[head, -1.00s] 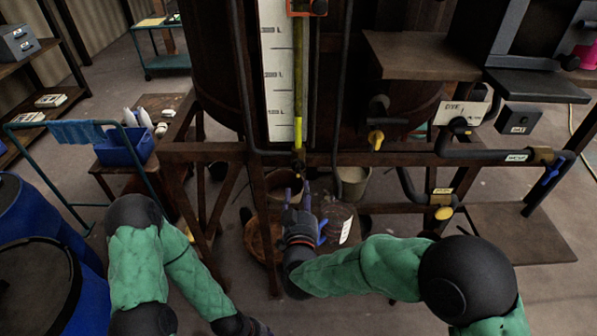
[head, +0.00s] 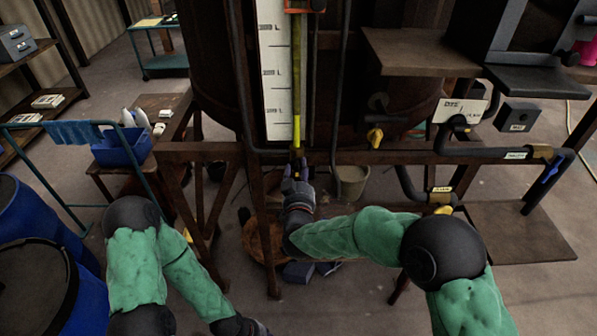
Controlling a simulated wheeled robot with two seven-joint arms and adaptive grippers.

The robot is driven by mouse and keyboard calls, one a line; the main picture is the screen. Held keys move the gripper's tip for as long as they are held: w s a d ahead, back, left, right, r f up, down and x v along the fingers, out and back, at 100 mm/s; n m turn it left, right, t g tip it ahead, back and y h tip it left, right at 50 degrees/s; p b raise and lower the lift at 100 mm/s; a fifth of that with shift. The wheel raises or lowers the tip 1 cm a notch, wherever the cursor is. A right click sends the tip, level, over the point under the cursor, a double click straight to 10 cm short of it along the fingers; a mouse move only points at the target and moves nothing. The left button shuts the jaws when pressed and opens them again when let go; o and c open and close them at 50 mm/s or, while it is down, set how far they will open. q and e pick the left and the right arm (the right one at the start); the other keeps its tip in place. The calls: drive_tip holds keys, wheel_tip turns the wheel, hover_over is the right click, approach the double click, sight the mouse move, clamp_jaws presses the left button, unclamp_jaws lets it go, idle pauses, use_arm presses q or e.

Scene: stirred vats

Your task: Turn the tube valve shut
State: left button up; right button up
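The sight tube (head: 297,128) stands upright beside the white scale (head: 275,75) on the vat. Its lower part is bright yellow. The tube valve (head: 297,152) is a small brass-coloured fitting at the tube's foot, largely hidden at this size. My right gripper (head: 297,170) points up at the valve from just below. Its fingertips are at or very close to the fitting; I cannot tell whether they touch it or how far they are apart. My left gripper (head: 256,328) is cut off by the bottom edge, away from the vat, and its fingers do not show clearly.
A rusty frame rail (head: 400,157) crosses behind my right gripper. A bucket (head: 350,182) stands beneath the vat. Blue drums (head: 40,225) are at left.

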clamp_jaws()
drive_tip(key=shift+f+m+b, duration=0.2)
drive_tip(key=shift+m+b, duration=2.8)
drive_tip(key=shift+b, duration=0.25)
drive_tip(key=shift+f+m+b, duration=0.15)
drive_tip(key=shift+m+b, duration=2.85)
drive_tip(key=shift+b, duration=0.2)
drive_tip(key=shift+f+m+b, duration=0.2)
drive_tip(key=shift+m+b, duration=2.8)
drive_tip(key=shift+b, duration=0.25)
